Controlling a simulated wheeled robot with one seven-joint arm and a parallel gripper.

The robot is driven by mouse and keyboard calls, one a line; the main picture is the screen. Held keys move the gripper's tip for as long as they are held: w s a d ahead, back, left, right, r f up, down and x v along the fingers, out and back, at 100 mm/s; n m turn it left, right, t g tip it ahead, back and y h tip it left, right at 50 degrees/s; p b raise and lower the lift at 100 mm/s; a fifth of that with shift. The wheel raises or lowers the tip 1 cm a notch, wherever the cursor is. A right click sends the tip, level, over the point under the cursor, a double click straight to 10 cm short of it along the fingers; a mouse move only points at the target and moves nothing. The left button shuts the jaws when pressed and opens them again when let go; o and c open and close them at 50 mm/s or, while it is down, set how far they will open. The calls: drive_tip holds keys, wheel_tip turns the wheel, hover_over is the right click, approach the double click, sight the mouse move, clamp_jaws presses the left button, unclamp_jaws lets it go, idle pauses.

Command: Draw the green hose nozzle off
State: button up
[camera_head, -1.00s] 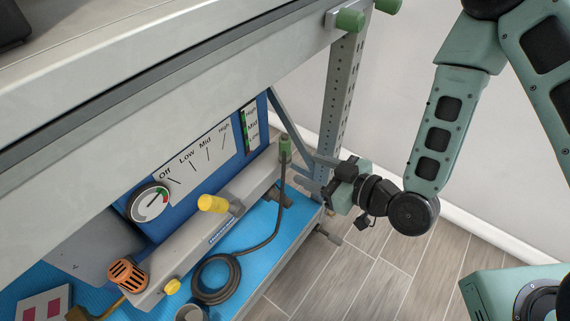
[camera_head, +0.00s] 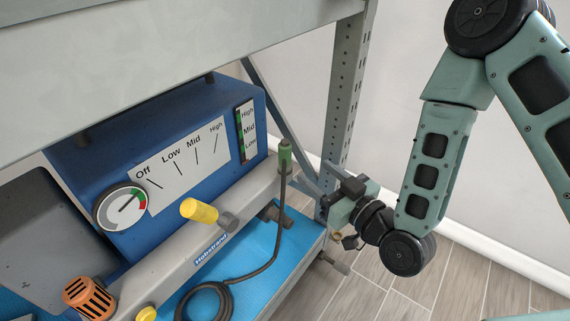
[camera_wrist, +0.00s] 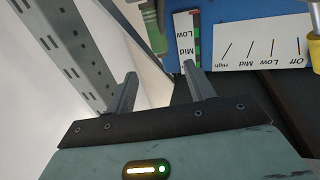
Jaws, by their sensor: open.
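The green hose nozzle (camera_head: 285,157) stands upright at the right end of the grey rail, with a dark hose running down from it. In the wrist view the green nozzle (camera_wrist: 152,25) shows at the top, beyond the fingertips and partly cut off by the frame edge. My gripper (camera_head: 328,182) is to the right of the nozzle and slightly lower in the head view, apart from it. Its two fingers (camera_wrist: 160,72) are spread in the wrist view, with nothing between them.
A blue unit with a dial (camera_head: 120,208) and scale stands behind the grey rail (camera_head: 165,262). A yellow knob (camera_head: 198,211) and an orange knob (camera_head: 90,297) sit along the rail. A perforated rack post (camera_head: 345,100) rises close behind my gripper. Coiled hose lies on the blue shelf (camera_head: 255,255).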

sight(289, 152)
drive_tip(key=b+x, duration=0.2)
drive_tip(key=b, duration=0.2)
drive_tip(key=b+x, duration=0.2)
drive_tip(key=b, duration=0.3)
drive_tip(key=shift+w+a+f, duration=0.25)
drive_tip(key=shift+r+x, duration=0.2)
drive_tip(key=shift+x, duration=1)
drive_tip(key=b+x, duration=0.2)
drive_tip(key=x, duration=0.2)
drive_tip(key=shift+w+f+b, duration=0.1)
drive_tip(key=shift+f+b, duration=0.1)
drive_tip(key=shift+b, duration=0.2)
drive_tip(key=shift+w+a+r, duration=0.1)
drive_tip(key=shift+w+a, duration=0.25)
drive_tip(key=shift+w, duration=0.05)
drive_tip(key=c, duration=1.1)
